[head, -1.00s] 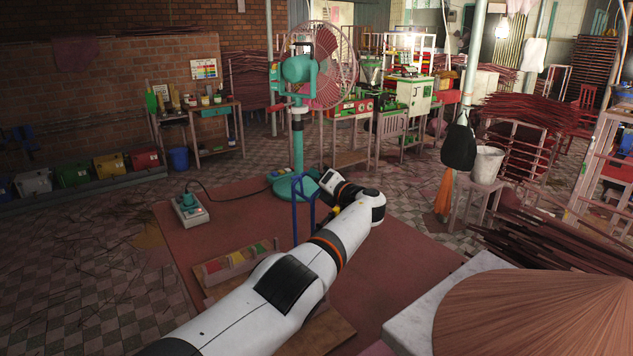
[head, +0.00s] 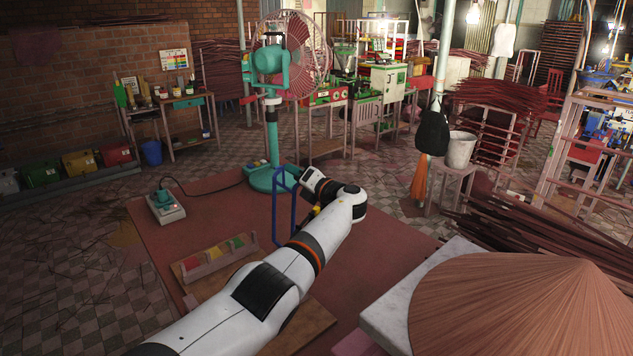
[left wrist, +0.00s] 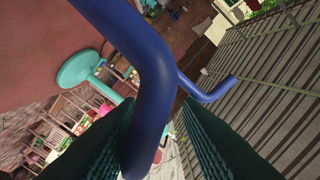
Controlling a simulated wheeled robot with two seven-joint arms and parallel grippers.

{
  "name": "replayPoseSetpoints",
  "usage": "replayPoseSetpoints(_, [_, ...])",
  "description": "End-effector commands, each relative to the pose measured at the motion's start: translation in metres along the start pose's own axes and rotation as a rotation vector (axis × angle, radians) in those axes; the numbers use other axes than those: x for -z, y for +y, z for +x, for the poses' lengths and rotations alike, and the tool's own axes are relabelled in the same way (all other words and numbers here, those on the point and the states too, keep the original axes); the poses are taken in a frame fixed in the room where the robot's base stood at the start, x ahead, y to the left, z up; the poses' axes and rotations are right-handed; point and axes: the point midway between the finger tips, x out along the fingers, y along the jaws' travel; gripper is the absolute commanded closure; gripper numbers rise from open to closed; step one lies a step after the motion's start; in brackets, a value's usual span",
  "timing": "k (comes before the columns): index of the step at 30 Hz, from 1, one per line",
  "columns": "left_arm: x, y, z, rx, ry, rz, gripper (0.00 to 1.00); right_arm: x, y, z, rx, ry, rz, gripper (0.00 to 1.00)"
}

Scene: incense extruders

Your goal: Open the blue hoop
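The blue hoop (head: 276,212) stands upright in the middle of the head view, between the fan and my left arm. Its lower part is partly hidden by the arm. The end of my left arm is bent back beside the hoop's top. In the left wrist view the hoop's thick blue bar (left wrist: 146,62) crosses close in front of the camera, and another bent part extends right. My left gripper (left wrist: 158,103) has its dark green ribbed fingers apart, with the bar between them. A gap shows beside the right finger; contact at the left finger is unclear. My right gripper is out of view.
A teal pedestal fan (head: 270,120) stands behind the hoop. A control box (head: 166,208) with a cable sits left on the red mat (head: 215,210). A low tray (head: 214,258) with coloured blocks lies beside my arm. A conical hat (head: 510,310) fills the lower right.

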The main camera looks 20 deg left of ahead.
Motion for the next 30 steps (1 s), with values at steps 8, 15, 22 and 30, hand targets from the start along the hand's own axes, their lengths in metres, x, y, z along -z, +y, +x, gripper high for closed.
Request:
replayPoseSetpoints(8, [-0.001,0.003,-0.057,-0.006,0.002,-0.002,0.68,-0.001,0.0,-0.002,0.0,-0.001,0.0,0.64])
replayPoseSetpoints(15, [-0.001,0.004,-0.092,-0.004,0.0,0.001,0.68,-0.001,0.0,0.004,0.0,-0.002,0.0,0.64])
replayPoseSetpoints(22, [-0.001,0.003,-0.101,-0.003,-0.002,0.004,0.68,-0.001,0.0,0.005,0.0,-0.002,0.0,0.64])
replayPoseSetpoints(30, [-0.001,0.003,-0.1,-0.002,-0.002,0.004,0.84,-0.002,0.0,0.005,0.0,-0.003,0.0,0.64])
